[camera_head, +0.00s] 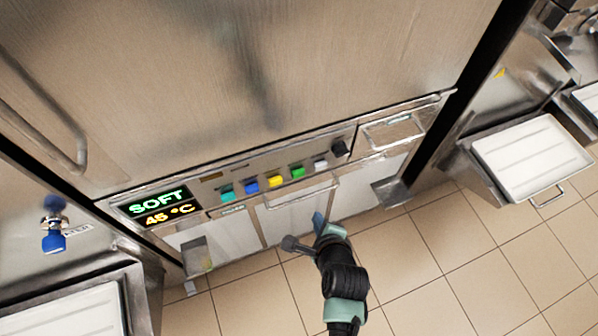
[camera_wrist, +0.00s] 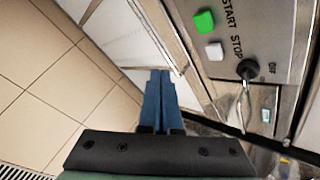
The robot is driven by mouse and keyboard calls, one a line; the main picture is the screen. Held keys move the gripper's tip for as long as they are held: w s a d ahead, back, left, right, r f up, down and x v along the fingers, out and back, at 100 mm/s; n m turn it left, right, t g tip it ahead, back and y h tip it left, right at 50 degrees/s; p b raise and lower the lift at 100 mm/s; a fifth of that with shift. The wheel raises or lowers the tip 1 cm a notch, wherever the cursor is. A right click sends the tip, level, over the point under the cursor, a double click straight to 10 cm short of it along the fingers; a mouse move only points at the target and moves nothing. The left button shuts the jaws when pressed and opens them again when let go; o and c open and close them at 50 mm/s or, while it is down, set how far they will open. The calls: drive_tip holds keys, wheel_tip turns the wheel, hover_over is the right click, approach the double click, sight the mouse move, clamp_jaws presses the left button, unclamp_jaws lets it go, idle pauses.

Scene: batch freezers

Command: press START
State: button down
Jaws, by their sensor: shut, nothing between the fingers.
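The START button is a green square button (camera_wrist: 204,21) in the wrist view, with the word START beside it. In the head view the green button (camera_head: 297,171) sits in a row on the front panel of the middle machine. My gripper (camera_wrist: 160,74) is shut and empty, its blue fingers together in front of the machine's lower front. In the head view my gripper (camera_head: 318,220) is below the button row, apart from the green button. The wrist view shows the green button up and to the right of the fingertips.
A white STOP button (camera_wrist: 214,51) and a black knob (camera_wrist: 247,69) are beside the green one. Teal (camera_head: 227,193), blue (camera_head: 251,185) and yellow (camera_head: 274,180) buttons share the row. A display (camera_head: 160,205) reads SOFT, 45 °C. A white tray (camera_head: 530,155) stands right. Tiled floor is clear.

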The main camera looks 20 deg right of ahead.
sight(298, 173)
drive_tip(key=w+b, duration=0.3)
drive_tip(key=w, duration=0.6)
drive_tip(key=shift+a, duration=0.15)
idle(1.9)
drive_tip(key=shift+w, duration=0.4)
drive_tip(key=shift+w, duration=0.5)
idle(0.6)
idle(0.3)
drive_tip(key=shift+s+p, duration=0.55)
drive_tip(key=shift+s, duration=0.4)
